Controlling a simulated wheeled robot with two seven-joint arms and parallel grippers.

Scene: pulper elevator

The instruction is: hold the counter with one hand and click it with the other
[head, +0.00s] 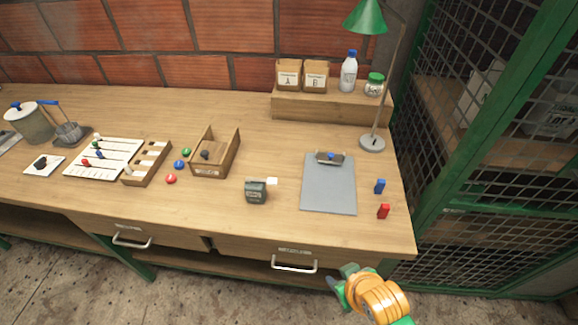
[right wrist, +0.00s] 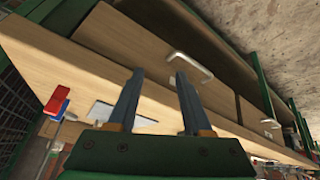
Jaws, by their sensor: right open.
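The counter (head: 256,191) is a small dark grey device with a white tag beside its top. It stands on the workbench (head: 290,225) near the front edge, left of the clipboard. My right gripper (head: 338,284) is below and in front of the bench's front edge, to the right of the counter and well apart from it. In the right wrist view its two fingers (right wrist: 156,100) are spread with nothing between them. My left gripper is in neither view.
A grey clipboard (head: 328,190), a blue block (head: 380,186) and a red block (head: 383,211) lie right of the counter. A wooden box (head: 215,155) and small balls lie left. A green lamp (head: 372,143) stands behind. Drawer handles (head: 294,267) jut out in front. A mesh cage (head: 490,190) is at right.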

